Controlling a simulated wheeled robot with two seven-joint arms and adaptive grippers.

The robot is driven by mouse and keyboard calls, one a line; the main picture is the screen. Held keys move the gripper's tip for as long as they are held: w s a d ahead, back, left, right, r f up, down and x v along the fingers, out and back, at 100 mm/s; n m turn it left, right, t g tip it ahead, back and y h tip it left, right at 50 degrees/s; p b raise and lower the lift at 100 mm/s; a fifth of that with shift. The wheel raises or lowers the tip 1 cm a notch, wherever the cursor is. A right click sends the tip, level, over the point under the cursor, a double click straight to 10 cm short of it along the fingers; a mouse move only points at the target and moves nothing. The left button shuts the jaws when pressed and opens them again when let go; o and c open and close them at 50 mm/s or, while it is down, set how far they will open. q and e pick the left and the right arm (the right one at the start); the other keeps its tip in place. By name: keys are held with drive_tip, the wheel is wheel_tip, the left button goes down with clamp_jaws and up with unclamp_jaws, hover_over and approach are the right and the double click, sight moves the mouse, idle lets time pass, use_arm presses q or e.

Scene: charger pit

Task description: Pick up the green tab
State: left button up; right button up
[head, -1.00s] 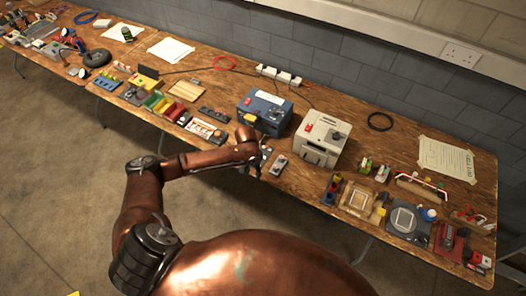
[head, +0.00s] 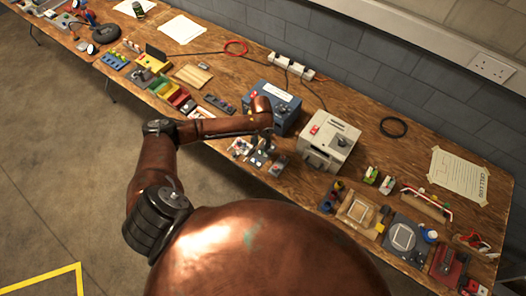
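Small green pieces stand on the bench to the right of the white box: a green-and-white one (head: 371,175) and a green one with red (head: 387,184). Which of them is the green tab, I cannot tell at this size. My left arm reaches in from the left, and its copper wrist end (head: 262,113) is in front of the blue box (head: 276,100), well left of the green pieces. The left fingers are too small or hidden to read. No held object can be made out. My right gripper is not in view.
The white box (head: 329,143) stands between my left wrist and the green pieces. Small parts (head: 258,158) lie at the bench's front edge. Coloured bins (head: 172,94) are farther left, and a black ring (head: 393,127) lies near the wall. The wood behind the green pieces is mostly clear.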

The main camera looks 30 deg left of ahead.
sight(263, 153)
use_arm(q)
drive_tip(key=f, duration=0.4)
drive_tip(key=shift+w+d+f, duration=0.25)
drive_tip(key=shift+d+f, duration=0.05)
drive_tip(key=shift+d, duration=0.1)
drive_tip(key=shift+f, duration=0.4)
drive_tip(key=c, duration=0.9)
drive_tip(key=shift+o, duration=0.2)
drive_tip(key=shift+r, duration=0.1)
